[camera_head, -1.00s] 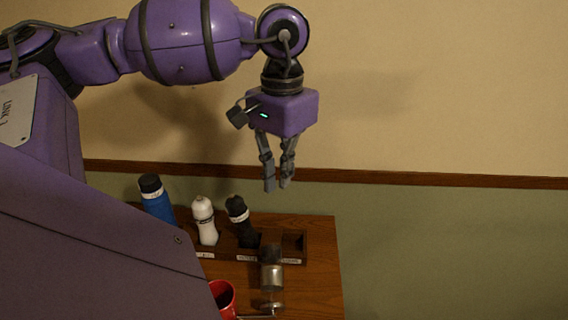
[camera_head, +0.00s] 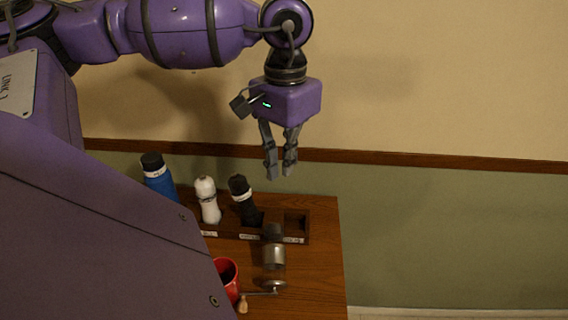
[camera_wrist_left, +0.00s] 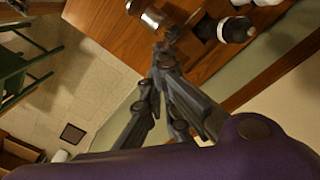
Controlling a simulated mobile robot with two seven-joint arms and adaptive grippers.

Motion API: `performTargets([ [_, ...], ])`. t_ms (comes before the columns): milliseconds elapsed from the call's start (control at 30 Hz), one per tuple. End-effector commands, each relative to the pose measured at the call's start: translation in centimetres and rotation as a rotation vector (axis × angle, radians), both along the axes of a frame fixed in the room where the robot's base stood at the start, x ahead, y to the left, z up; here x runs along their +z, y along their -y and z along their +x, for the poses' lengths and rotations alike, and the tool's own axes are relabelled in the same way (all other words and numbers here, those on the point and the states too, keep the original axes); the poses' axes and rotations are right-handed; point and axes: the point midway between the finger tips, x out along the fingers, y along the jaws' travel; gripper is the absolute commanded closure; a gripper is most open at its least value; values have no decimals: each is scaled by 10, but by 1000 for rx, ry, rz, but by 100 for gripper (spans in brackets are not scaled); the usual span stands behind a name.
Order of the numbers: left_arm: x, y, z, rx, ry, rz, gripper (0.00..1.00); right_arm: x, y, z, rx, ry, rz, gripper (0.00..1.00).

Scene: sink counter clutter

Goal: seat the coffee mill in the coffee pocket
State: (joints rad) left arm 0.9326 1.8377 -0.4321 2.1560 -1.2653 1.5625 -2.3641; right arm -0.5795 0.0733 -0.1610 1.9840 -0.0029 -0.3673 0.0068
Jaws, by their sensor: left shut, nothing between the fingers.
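The coffee mill (camera_head: 273,257) has a silver body with a dark end, a crank and a wooden knob. It is on the counter in front of the rack, crank end nearer me; it appears to lie down. The rack (camera_head: 263,237) has an empty pocket (camera_head: 297,222) at its right end, apparently the coffee pocket; its label is too small to read. My left gripper (camera_head: 280,172) is shut and empty, pointing down, above and behind the rack in the head view. In the left wrist view its fingers (camera_wrist_left: 168,42) show near a silver part of the mill (camera_wrist_left: 152,18). My right gripper is out of view.
A black mill (camera_head: 242,198), a white mill (camera_head: 207,199) and a blue bottle (camera_head: 158,177) stand left of the empty pocket. A red mug (camera_head: 228,275) is left of the coffee mill, partly hidden by my arm. The counter (camera_head: 318,270) is clear at right.

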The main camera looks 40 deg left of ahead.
Motion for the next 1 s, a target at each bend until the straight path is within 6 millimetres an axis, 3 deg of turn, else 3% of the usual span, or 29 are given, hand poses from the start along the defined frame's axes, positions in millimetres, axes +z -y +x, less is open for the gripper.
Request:
performTargets([
  [100, 15, 0, 0, 1, 6, -2, 100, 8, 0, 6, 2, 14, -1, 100],
  [367, 28, 0, 1, 1, 5, -1, 100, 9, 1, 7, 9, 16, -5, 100],
  [800, 114, 1, 1, -1, 8, -5, 100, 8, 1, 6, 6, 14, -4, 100],
  [1000, 133, 0, 1, 0, 5, -2, 100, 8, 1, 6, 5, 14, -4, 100],
])
